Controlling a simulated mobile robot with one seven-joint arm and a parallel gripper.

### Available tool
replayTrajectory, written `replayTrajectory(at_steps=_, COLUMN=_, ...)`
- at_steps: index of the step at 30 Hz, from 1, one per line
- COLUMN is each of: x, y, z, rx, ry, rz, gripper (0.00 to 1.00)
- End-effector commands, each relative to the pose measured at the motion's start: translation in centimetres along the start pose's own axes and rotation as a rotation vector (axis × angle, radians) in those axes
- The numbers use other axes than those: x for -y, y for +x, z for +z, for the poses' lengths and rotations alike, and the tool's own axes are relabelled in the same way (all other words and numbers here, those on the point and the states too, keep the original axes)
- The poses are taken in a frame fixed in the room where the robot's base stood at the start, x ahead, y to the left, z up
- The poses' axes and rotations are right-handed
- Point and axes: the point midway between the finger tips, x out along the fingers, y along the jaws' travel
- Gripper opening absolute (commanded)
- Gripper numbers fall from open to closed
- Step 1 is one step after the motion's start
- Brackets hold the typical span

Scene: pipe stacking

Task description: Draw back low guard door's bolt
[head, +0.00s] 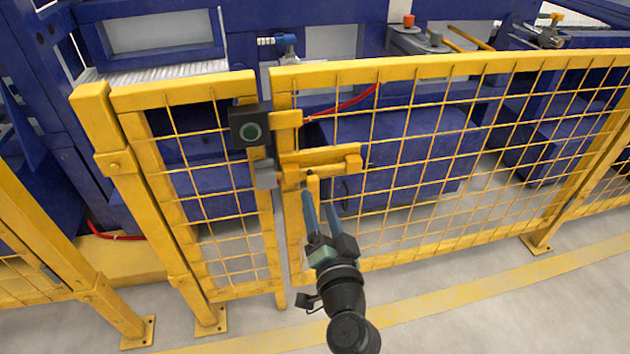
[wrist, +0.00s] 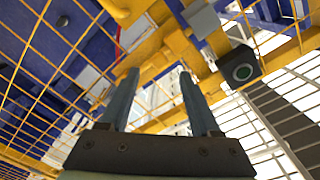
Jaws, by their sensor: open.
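The low guard door (head: 420,150) is a yellow mesh panel and looks closed against the narrower fixed panel on its left. Its yellow bolt (head: 325,158) lies level near the door's upper left edge. A short yellow handle (head: 313,183) hangs below the bolt. A grey block (head: 265,173) sits on the post at the bolt's left end; the wrist view shows it at the top (wrist: 201,18). My gripper (head: 317,200) is open, with two blue fingers pointing up just below and beside the handle. The wrist view shows the fingers apart (wrist: 159,75); whether they touch the handle cannot be told.
A black box with a green button (head: 250,131) is above the grey block and also shows in the wrist view (wrist: 240,68). Blue machinery (head: 390,150) stands behind the mesh. A fixed mesh panel (head: 205,190) stands left of the door. The floor (head: 450,320) in front is clear.

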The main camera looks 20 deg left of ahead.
Motion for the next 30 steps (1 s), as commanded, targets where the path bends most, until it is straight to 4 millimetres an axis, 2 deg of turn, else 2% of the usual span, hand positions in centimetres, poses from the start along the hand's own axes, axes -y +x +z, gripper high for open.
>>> replayTrajectory(at_steps=6, x=0.0, y=4.0, z=0.0, rx=0.001, ry=-0.002, rz=-0.002, gripper=0.64)
replayTrajectory(at_steps=12, x=0.0, y=6.2, z=0.0, rx=0.001, ry=-0.001, rz=-0.001, gripper=0.64)
replayTrajectory(at_steps=18, x=0.0, y=7.1, z=-0.1, rx=-0.001, ry=0.000, rz=0.001, gripper=0.64)
replayTrajectory(at_steps=25, x=0.0, y=7.1, z=-0.1, rx=-0.001, ry=0.000, rz=0.001, gripper=0.64)
replayTrajectory(at_steps=26, x=0.0, y=7.1, z=0.0, rx=-0.001, ry=0.000, rz=0.001, gripper=0.62)
replayTrajectory(at_steps=30, x=0.0, y=7.1, z=-0.1, rx=-0.001, ry=0.000, rz=0.001, gripper=0.37)
